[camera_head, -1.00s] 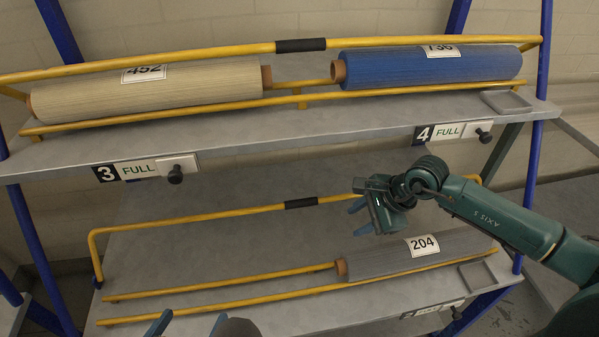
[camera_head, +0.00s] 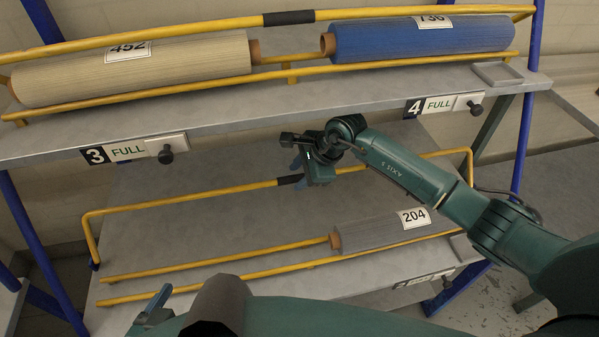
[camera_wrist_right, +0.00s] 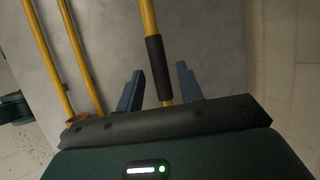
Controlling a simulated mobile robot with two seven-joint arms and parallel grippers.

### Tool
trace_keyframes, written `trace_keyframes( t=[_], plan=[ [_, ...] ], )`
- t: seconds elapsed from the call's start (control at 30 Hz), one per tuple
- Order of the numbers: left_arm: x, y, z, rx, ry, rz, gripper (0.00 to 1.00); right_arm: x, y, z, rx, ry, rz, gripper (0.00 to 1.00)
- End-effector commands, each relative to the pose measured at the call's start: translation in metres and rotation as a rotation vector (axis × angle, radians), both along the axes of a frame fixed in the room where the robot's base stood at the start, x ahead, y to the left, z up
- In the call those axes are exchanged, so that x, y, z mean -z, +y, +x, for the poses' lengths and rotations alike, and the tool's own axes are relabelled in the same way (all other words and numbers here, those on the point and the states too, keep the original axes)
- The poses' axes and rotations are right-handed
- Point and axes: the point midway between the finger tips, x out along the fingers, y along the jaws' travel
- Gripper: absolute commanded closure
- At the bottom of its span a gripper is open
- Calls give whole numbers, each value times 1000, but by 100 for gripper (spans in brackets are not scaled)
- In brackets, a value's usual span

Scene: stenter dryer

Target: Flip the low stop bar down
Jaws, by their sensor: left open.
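The low stop bar (camera_head: 190,198) is a yellow tube with a black grip sleeve, raised above the lower shelf (camera_head: 140,229). My right gripper (camera_head: 295,172) is at the sleeve, which it partly hides in the head view. In the right wrist view, the blue fingers of my right gripper (camera_wrist_right: 160,70) are apart, with the black sleeve (camera_wrist_right: 158,66) between them and gaps visible on both sides. My left gripper (camera_head: 152,305) is open and empty in the lower left of the head view, its fingers partly hidden by my own arm.
A grey roll (camera_head: 375,233) labelled 204 lies on the lower shelf's yellow rails. The upper shelf (camera_head: 330,112) holds a beige roll (camera_head: 130,70) and a blue roll (camera_head: 425,38) behind another yellow bar (camera_head: 200,29). Black knobs (camera_head: 166,156) project from its front edge.

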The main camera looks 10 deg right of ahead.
Motion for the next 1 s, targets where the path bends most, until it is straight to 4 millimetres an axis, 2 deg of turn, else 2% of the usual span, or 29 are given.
trace_keyframes(
  t=[0.27,0.73,1.0],
  plan=[
    [1,0,0,1,3,0,14,1,0,1,0,-1,1,63],
    [1,0,1,1,2,-1,14,1,0,0,0,-1,1,100],
    [1,0,1,0,1,-1,14,1,0,0,0,-1,1,100]
  ],
)
